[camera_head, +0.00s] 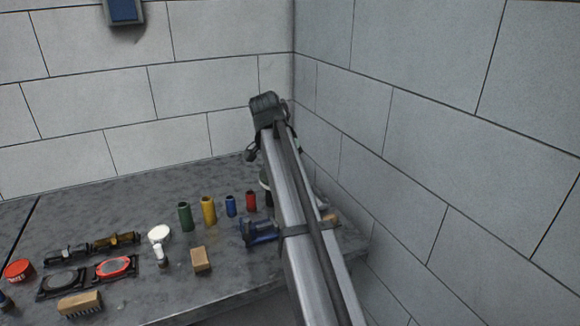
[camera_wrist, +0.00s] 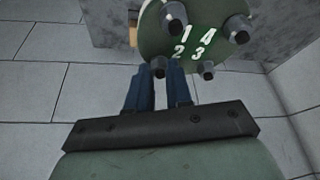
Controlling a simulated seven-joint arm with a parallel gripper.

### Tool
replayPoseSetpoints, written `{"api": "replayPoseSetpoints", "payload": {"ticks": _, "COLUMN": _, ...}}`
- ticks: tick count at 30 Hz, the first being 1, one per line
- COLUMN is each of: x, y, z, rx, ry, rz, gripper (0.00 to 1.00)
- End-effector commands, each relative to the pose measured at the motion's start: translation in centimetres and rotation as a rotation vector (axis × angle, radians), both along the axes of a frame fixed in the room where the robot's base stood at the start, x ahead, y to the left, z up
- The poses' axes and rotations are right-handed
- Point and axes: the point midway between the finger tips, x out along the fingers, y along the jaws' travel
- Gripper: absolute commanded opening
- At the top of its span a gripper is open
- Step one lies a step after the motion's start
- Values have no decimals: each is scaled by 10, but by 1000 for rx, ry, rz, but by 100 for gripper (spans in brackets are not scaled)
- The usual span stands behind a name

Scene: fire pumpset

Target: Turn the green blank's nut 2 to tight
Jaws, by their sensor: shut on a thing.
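The green blank (camera_wrist: 190,38) is a round green plate in the upper part of the wrist view. White numbers 1, 4, 2 and 3 stand on it, with a dark nut near each. Nut 2 (camera_wrist: 158,67) is at the plate's lower left, between my two blue fingertips. My gripper (camera_wrist: 161,72) is shut on it, and the fingers partly hide its sides. Nut 3 (camera_wrist: 208,69) is just right of the fingers. Nut 1 (camera_wrist: 175,15) and nut 4 (camera_wrist: 238,28) are farther up. In the head view my arm hides the gripper and most of the blank.
The grey bench (camera_head: 130,205) meets block walls in the corner. Green (camera_head: 185,216), yellow (camera_head: 208,211), blue (camera_head: 231,206) and red (camera_head: 251,201) cylinders stand left of my arm. A blue tool (camera_head: 262,232) lies beside it. A brush (camera_head: 80,304) and other small items lie farther left.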

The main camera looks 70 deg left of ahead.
Motion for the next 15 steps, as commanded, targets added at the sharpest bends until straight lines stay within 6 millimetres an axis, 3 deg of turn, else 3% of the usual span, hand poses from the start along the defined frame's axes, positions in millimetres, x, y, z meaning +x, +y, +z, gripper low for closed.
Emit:
{"api": "replayPoseSetpoints", "payload": {"ticks": 7, "x": 0, "y": 0, "z": 0, "rx": -1, "ry": 1, "rz": 1, "gripper": 0}}
{"api": "replayPoseSetpoints", "payload": {"ticks": 8, "x": 0, "y": 0, "z": 0, "rx": -1, "ry": 1, "rz": 1, "gripper": 21}}
{"api": "replayPoseSetpoints", "payload": {"ticks": 15, "x": 0, "y": 0, "z": 0, "rx": 0, "ry": 1, "rz": 1, "gripper": 44}}
